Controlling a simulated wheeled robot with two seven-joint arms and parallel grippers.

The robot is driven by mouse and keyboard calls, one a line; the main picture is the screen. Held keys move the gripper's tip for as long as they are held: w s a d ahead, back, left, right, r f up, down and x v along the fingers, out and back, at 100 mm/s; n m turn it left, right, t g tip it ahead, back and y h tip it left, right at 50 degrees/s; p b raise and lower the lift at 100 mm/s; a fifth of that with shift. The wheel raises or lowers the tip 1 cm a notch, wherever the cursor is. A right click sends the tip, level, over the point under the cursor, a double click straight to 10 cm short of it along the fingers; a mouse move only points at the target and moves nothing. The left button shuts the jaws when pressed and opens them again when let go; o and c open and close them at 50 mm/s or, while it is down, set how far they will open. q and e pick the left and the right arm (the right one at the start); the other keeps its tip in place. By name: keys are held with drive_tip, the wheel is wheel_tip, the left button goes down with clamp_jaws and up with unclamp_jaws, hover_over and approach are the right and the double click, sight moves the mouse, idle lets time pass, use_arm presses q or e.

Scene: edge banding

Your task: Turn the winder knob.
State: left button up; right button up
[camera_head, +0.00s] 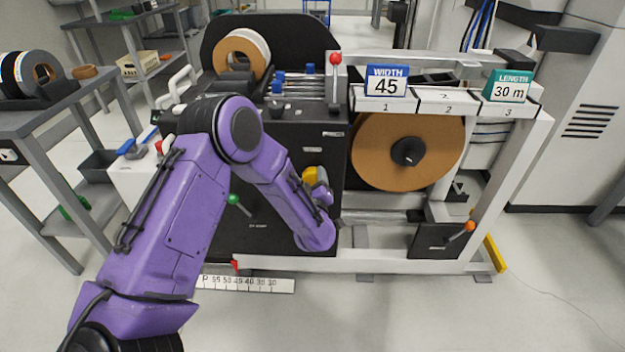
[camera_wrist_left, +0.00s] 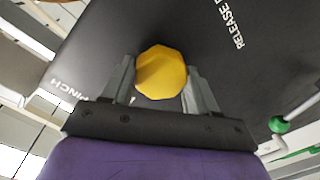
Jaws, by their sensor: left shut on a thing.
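The yellow faceted knob (camera_wrist_left: 161,72) sits on the dark front panel (camera_wrist_left: 215,75) of the machine, with the words PINCH and RELEASE printed near it. My left gripper (camera_wrist_left: 160,82) has one finger on each side of this knob and is shut on it. In the head view the yellow knob (camera_head: 312,176) shows partly behind my purple left forearm, and the left gripper is mostly hidden there. I cannot tell from the pictures whether this is the winder knob. My right gripper is not in view.
A large brown roll (camera_head: 376,150) hangs on the machine's right side. A green-tipped lever (camera_head: 234,199), a red-tipped lever (camera_head: 335,59) and an orange-tipped lever (camera_head: 469,226) stick out. Signs read width 45 (camera_head: 387,80) and length 30 m (camera_head: 507,86). The floor at front right is clear.

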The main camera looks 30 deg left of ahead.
use_arm(q)
drive_tip(key=shift+n, duration=0.5)
drive_tip(key=o, duration=1.1)
drive_tip(key=shift+c, duration=0.2)
drive_tip(key=shift+s, duration=0.1)
drive_tip(key=v, duration=1)
drive_tip(key=shift+d+p, duration=0.2)
drive_tip(key=shift+p, duration=0.2)
drive_tip(key=shift+s, duration=0.15)
